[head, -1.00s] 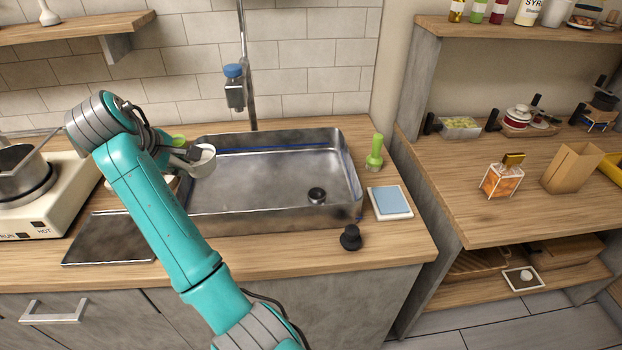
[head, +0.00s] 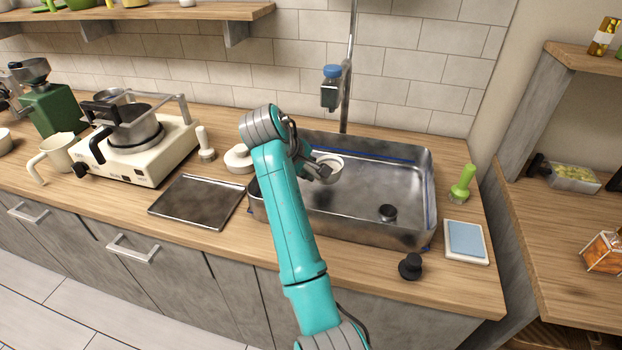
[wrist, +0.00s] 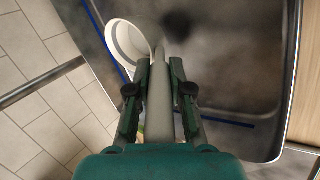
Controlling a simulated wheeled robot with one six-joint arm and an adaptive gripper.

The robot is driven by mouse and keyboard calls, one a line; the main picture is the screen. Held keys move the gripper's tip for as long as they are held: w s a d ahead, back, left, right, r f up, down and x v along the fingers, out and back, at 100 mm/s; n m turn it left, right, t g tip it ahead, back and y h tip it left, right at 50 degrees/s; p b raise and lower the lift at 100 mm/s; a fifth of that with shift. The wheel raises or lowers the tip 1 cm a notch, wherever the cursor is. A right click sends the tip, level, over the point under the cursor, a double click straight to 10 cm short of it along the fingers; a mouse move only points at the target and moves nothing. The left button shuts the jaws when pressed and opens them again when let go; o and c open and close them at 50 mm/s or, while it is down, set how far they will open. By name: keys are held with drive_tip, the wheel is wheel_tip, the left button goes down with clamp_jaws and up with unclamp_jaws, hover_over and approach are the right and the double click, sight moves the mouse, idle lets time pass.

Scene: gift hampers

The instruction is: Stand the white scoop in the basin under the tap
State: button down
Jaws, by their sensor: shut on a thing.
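The white scoop (head: 331,165) is over the left part of the metal basin (head: 405,236) in the head view. In the wrist view the scoop (wrist: 127,40) shows its round bowl ahead and left of the fingers. My gripper (head: 318,172) is shut on the scoop's handle, which runs between the fingers in the wrist view (wrist: 160,78). The tap (head: 347,75) rises behind the basin, with a blue-capped part on it. My arm hides part of the basin's left side. I cannot tell the scoop's height above the basin floor.
A dark round piece (head: 387,212) sits on the basin floor. A green-handled tool (head: 462,185), a blue pad (head: 465,240) and a black knob (head: 410,266) stand right of and before the basin. A metal tray (head: 198,200) and a stove (head: 150,160) are left.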

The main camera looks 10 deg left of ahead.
drive_tip(key=shift+a+f, duration=0.1)
drive_tip(key=shift+f, duration=1.35)
drive_tip(key=c, duration=1.1)
unclamp_jaws()
drive_tip(key=shift+f, duration=0.1)
drive_tip(key=shift+o, duration=0.2)
drive_tip(key=v, duration=1.2)
